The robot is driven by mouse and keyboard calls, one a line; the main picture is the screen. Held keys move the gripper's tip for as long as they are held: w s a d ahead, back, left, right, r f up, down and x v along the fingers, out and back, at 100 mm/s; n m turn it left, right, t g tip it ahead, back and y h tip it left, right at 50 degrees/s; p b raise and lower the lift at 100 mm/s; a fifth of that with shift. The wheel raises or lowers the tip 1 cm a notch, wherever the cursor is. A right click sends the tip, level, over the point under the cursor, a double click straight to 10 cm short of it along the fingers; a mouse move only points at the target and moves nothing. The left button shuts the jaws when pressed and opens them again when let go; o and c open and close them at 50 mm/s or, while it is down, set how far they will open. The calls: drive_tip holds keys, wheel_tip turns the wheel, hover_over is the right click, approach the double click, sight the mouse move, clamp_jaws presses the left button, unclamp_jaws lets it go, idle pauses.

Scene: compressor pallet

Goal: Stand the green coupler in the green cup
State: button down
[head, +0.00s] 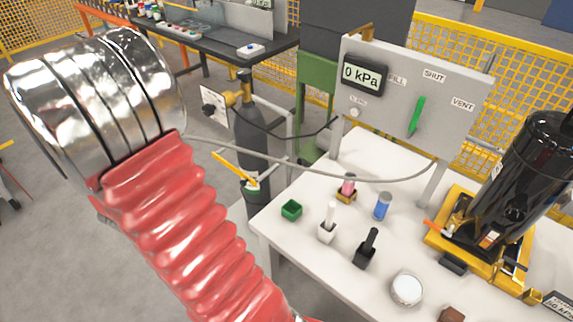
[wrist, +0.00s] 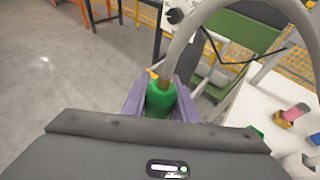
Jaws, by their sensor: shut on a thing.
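The green coupler (wrist: 159,101) sits between the purple jaws of my gripper (wrist: 160,104) in the wrist view, at the end of a grey hose (wrist: 205,14). My gripper is shut on it. In the head view my arm hides the gripper and coupler. The green cup (head: 291,210) stands at the left edge of the white table and looks empty. In the wrist view only a sliver of the green cup (wrist: 257,130) shows, right of the gripper, partly hidden by the gripper body. The coupler is apart from the cup, to its left in the wrist view.
Near the cup stand a white coupler (head: 328,224), a black one (head: 367,246), a pink one (head: 348,184) and a blue one (head: 382,206). The grey hose (head: 300,172) crosses above the table to the panel (head: 420,95). A dark gas cylinder (head: 250,135) stands left of the panel.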

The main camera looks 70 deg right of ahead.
drive_tip(key=s+d+f+m+g, duration=0.1)
drive_tip(key=s+d+m+g, duration=0.2)
drive_tip(key=s+d, duration=0.35)
drive_tip(key=s+d+m+g, duration=0.3)
drive_tip(key=s+d+g, duration=0.1)
drive_tip(key=s, duration=0.5)
drive_tip(key=s+d+f+m+g+y, duration=0.1)
drive_tip(key=s+m+g+y, duration=0.1)
drive_tip(key=s, duration=0.7)
drive_tip(key=s+d+f+m+g+y, duration=0.1)
drive_tip(key=s+m+g, duration=0.3)
drive_tip(key=s, duration=0.5)
drive_tip(key=shift+s+d+y, duration=0.25)
drive_tip(key=shift+s+y, duration=0.15)
drive_tip(key=shift+y, duration=0.1)
drive_tip(key=shift+w, duration=0.15)
drive_tip(key=shift+a+f, duration=0.1)
wheel_tip(320, 180, down, 10)
drive_tip(key=shift+r, duration=0.2)
drive_tip(key=shift+w+f, duration=0.1)
drive_tip(key=shift+f, duration=0.45)
drive_tip(key=c, duration=1.3)
unclamp_jaws()
drive_tip(key=shift+c, duration=0.2)
